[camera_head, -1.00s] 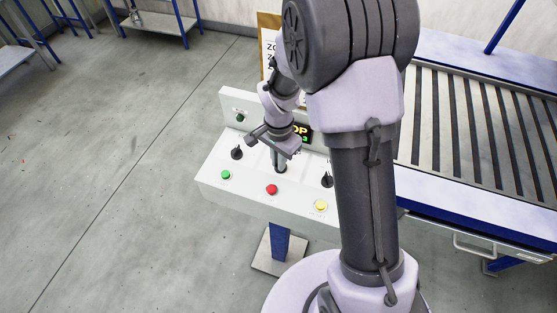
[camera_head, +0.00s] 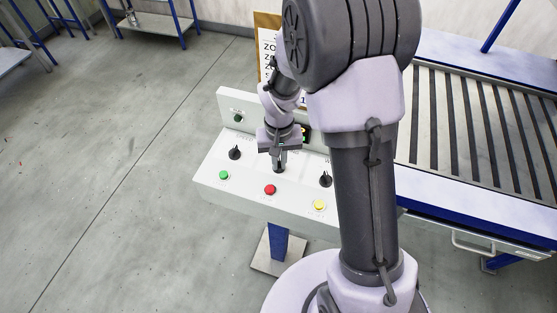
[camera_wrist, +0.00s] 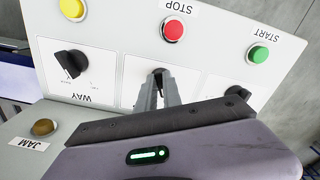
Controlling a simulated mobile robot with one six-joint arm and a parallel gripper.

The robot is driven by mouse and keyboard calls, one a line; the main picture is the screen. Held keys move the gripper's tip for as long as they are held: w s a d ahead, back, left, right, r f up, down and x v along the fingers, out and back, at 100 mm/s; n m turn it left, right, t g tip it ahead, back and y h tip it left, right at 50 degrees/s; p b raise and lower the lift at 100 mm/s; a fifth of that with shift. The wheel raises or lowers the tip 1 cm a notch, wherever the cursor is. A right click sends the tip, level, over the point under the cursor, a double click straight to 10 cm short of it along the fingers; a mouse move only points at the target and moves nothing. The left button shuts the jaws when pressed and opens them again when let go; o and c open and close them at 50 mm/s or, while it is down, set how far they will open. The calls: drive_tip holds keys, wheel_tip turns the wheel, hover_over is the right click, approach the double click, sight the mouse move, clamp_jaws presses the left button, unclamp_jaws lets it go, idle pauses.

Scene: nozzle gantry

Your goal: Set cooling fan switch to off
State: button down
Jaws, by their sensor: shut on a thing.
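The control panel (camera_head: 228,193) carries a row of three black rotary switches. My gripper (camera_head: 279,160) points down at the middle switch (camera_head: 279,169) and is shut on its knob. In the wrist view my gripper fingers (camera_wrist: 159,88) close around the middle switch knob (camera_wrist: 158,72), hiding most of it and its label. Another black switch (camera_wrist: 71,63) is beside a label reading WAY. The third switch (camera_head: 234,153) is at the panel's left in the head view. No readable label tells which one is the cooling fan switch.
Below the switches are a green START button (camera_head: 224,175), a red STOP button (camera_head: 270,189) and a yellow button (camera_head: 319,205). A JAM lamp (camera_wrist: 43,127) sits on the raised back part. A roller conveyor (camera_head: 480,130) stands to the right; open floor (camera_head: 110,180) lies left.

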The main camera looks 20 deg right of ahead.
sight(279, 165)
drive_tip(key=shift+n, duration=0.5)
drive_tip(key=c, duration=1.5)
unclamp_jaws()
wheel_tip(279, 165, up, 17)
drive_tip(key=p, duration=0.3)
drive_tip(key=shift+r+p, duration=0.2)
drive_tip(key=shift+p, duration=0.15)
